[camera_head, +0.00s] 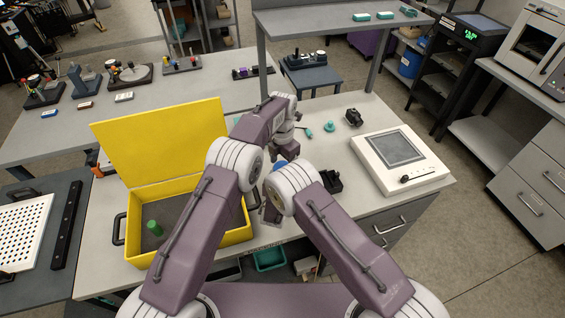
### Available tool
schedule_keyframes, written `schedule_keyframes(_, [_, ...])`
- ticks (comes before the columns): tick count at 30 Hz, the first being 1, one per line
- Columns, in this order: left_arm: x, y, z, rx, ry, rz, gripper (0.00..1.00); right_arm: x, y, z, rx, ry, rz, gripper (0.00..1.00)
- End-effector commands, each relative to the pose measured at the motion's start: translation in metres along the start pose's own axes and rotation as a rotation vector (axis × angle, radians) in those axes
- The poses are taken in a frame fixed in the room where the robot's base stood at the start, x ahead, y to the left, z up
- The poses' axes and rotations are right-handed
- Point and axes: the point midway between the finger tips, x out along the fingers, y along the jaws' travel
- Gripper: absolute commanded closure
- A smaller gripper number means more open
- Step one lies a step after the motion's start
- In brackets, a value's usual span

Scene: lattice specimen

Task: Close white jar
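I cannot make out a white jar; my arms cover the middle of the near bench. A small blue rounded thing (279,165) shows between my arms, mostly hidden, and I cannot tell what it is. My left gripper (287,152) points down over the bench past the blue thing; its fingers are too hidden to read. My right arm folds at the elbow, and a dark purple part by the bench's front edge may be its gripper end (268,213); its fingers cannot be made out.
An open yellow case (181,258) stands left on the bench with a green cylinder (154,228) inside. A white device with a grey screen (418,183) stands right. A black holder (330,181), teal parts (329,127) and a black object (353,117) lie between. A raised shelf (335,20) spans the back.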

Motion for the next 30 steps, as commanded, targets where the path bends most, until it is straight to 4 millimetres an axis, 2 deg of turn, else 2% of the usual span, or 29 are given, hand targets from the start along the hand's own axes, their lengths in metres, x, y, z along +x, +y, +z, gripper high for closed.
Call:
schedule_keyframes(1, [-0.0001,0.0000,0.0000,0.000,0.000,0.000,0.29,0.0000,0.0000,-0.0001,0.000,0.000,0.000,1.00])
schedule_keyframes(8, [-0.0002,0.0000,0.0000,0.000,0.000,0.000,0.92,0.0000,0.0000,0.0000,0.000,0.000,0.000,1.00])
schedule_keyframes(11, [-0.0003,0.0000,0.0001,0.055,0.000,0.000,0.92,0.0000,0.0000,0.0000,0.000,0.000,0.000,1.00])
schedule_keyframes(16, [-0.0002,0.0000,0.0001,0.264,0.000,0.000,0.92,0.0000,0.0000,0.0000,0.000,0.000,0.000,1.00])
schedule_keyframes(24, [-0.0003,0.0000,0.0001,0.286,0.000,0.000,0.93,0.0000,0.0000,0.0000,0.000,0.000,0.000,1.00])
schedule_keyframes(25, [-0.0003,0.0000,0.0001,0.286,0.000,0.000,0.38,0.0000,0.0000,0.0000,0.000,0.000,0.000,1.00])
schedule_keyframes(27, [-0.0002,0.0000,0.0001,0.285,0.000,0.000,0.22,0.0000,0.0000,0.0000,0.000,0.000,0.000,1.00])
schedule_keyframes(30, [0.0001,-0.0004,-0.0001,0.285,0.001,-0.001,0.22,0.0000,0.0000,0.0000,0.000,0.000,0.000,1.00])
